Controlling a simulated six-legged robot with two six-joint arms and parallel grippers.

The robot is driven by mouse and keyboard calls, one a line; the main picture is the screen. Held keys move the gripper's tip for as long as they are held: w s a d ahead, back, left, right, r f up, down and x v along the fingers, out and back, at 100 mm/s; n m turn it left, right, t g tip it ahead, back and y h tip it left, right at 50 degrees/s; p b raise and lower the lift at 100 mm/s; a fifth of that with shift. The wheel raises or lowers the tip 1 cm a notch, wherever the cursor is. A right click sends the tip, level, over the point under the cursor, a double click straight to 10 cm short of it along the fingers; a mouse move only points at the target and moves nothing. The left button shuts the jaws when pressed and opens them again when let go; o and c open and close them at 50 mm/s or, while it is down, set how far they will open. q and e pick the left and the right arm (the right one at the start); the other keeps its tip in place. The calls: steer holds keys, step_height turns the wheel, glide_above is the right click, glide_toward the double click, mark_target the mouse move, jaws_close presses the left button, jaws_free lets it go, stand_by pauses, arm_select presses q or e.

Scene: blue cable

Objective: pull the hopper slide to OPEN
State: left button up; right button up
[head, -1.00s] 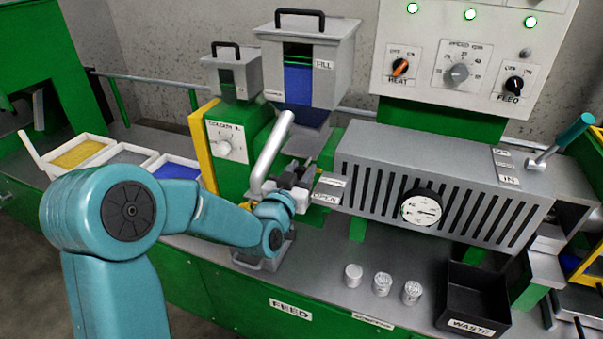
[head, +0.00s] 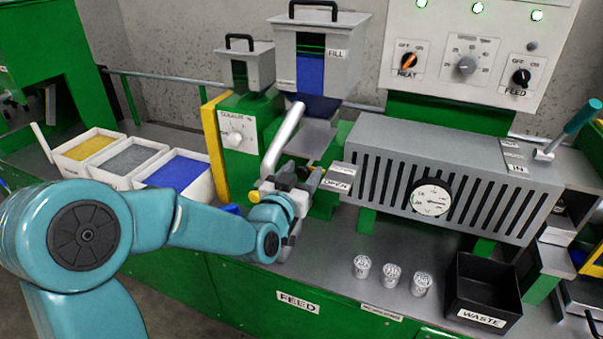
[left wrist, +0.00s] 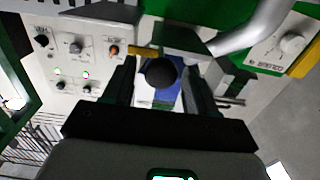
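The hopper (head: 350,60) is a grey box with a blue front window and a FILL label. Below it a grey slide plate (head: 313,146) shows, with an OPEN label (head: 337,186) to its right. My left gripper (head: 293,180) is in front of the machine, left of that label; its fingers are partly hidden in the head view. In the left wrist view, a dark round knob (left wrist: 161,73) and a yellow rod (left wrist: 143,50) show between the two separated fingers of my left gripper (left wrist: 162,85). I cannot tell whether they touch the knob. My right gripper is out of view.
A slanted grey pipe (head: 284,140) runs close beside my left gripper. A grey slotted housing (head: 400,175) with a gauge (head: 431,199) stands to the right. Several small cups and a black WASTE bin (head: 484,290) are in front. Trays of pellets (head: 172,172) lie left.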

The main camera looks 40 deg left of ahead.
arm_select(q)
steer(key=shift+w+f, duration=0.2)
steer(key=shift+w, duration=0.15)
steer(key=b+v, duration=1)
steer(key=v, duration=0.6)
steer(key=shift+s, duration=0.25)
